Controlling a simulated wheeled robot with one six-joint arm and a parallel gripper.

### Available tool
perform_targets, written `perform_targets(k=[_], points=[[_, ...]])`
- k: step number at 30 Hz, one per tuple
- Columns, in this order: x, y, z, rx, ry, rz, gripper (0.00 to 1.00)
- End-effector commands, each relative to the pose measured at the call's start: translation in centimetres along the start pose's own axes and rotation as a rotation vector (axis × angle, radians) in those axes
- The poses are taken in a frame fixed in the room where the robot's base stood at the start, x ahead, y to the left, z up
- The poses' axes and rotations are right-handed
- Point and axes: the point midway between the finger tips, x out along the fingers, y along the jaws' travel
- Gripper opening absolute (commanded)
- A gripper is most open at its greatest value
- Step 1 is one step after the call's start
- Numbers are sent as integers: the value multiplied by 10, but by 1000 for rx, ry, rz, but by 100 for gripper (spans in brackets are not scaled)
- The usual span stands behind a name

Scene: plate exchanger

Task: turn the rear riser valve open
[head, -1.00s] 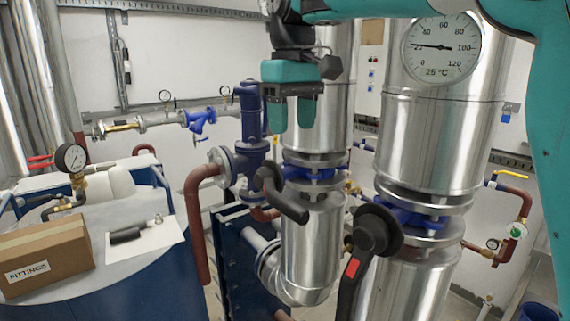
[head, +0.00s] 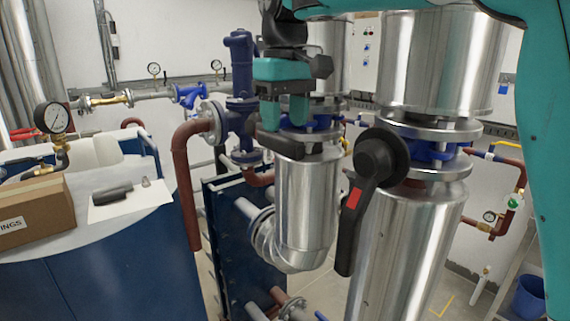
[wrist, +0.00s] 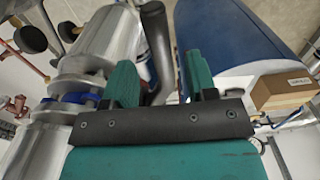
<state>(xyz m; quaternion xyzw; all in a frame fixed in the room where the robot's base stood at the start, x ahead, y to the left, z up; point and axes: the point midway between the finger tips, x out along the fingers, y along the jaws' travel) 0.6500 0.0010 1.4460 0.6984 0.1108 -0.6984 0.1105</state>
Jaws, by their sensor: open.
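The rear riser (head: 305,190) is a silver clad pipe with a blue valve in its flange joint. Its black lever handle (head: 290,149) points out toward the left front. My gripper (head: 284,110) is open, with its teal fingers pointing down at this handle. The fingers overlap part of the handle and valve in the head view, so contact is unclear. In the wrist view, the dark lever (wrist: 157,38) shows between and beyond the two fingertips (wrist: 160,78), with nothing gripped.
The front riser (head: 405,245) stands close on the right, with a black, red-marked lever (head: 350,215) hanging down. A brown-red pipe (head: 187,190) and a blue plate pack (head: 235,245) are left of the rear riser. A cardboard box (head: 35,215) sits on the tank at far left.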

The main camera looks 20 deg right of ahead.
Motion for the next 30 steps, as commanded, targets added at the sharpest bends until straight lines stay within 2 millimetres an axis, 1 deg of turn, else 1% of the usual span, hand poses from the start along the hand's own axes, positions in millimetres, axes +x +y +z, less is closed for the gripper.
perform_targets(k=[1,6,10,18,19,25,26,30], points=[[18,0,0,0,0,0,52],[39,0,0,0,0,0,52],[45,0,0,0,1,0,52],[44,0,0,0,0,0,52],[44,0,0,0,0,0,50],[44,0,0,0,0,0,4],[44,0,0,0,0,0,0],[45,-1,0,-1,2,0,0]])
